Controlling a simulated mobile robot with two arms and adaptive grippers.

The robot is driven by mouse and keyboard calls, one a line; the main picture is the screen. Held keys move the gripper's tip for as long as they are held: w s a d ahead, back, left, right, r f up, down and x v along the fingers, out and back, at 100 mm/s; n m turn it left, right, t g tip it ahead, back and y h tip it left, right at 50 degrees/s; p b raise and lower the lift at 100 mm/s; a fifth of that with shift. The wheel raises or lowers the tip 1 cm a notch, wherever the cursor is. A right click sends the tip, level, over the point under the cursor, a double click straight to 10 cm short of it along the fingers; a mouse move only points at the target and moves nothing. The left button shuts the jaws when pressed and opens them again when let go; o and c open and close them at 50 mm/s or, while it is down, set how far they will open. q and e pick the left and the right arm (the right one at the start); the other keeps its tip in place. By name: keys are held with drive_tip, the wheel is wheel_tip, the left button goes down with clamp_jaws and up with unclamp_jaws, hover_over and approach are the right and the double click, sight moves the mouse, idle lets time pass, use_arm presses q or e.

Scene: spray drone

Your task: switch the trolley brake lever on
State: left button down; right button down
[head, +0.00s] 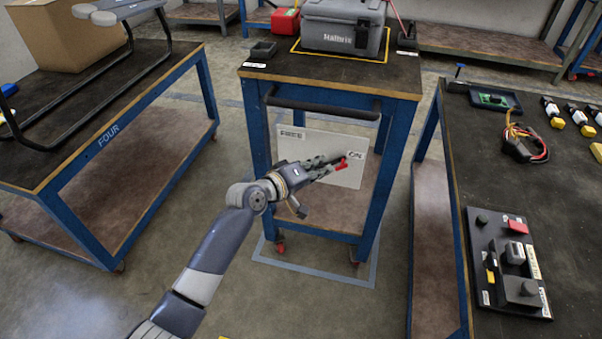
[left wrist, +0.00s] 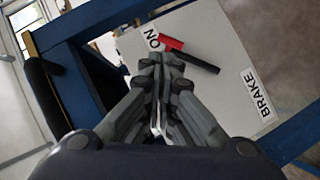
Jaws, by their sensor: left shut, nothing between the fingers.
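The trolley (head: 332,84) has a blue frame and a dark top. A pale panel (head: 318,140) hangs under its bar and bears an ON label (head: 357,154). In the left wrist view the panel also bears a BRAKE label (left wrist: 257,94). The brake lever has a red grip (head: 341,164) and a black rod (left wrist: 199,62). Its red grip lies close to the ON label in the left wrist view (left wrist: 171,43). My left gripper (head: 328,168) is shut and empty, its fingertips beside the lever. Whether they touch it I cannot tell. My right gripper is out of view.
A grey case (head: 342,30) stands on the trolley top, above the black push bar (head: 322,108). A bench marked FOUR (head: 110,135) stands left. A dark bench at right carries a black switch board (head: 507,262).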

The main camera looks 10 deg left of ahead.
use_arm(q)
drive_tip(key=v, duration=0.7)
idle(0.4)
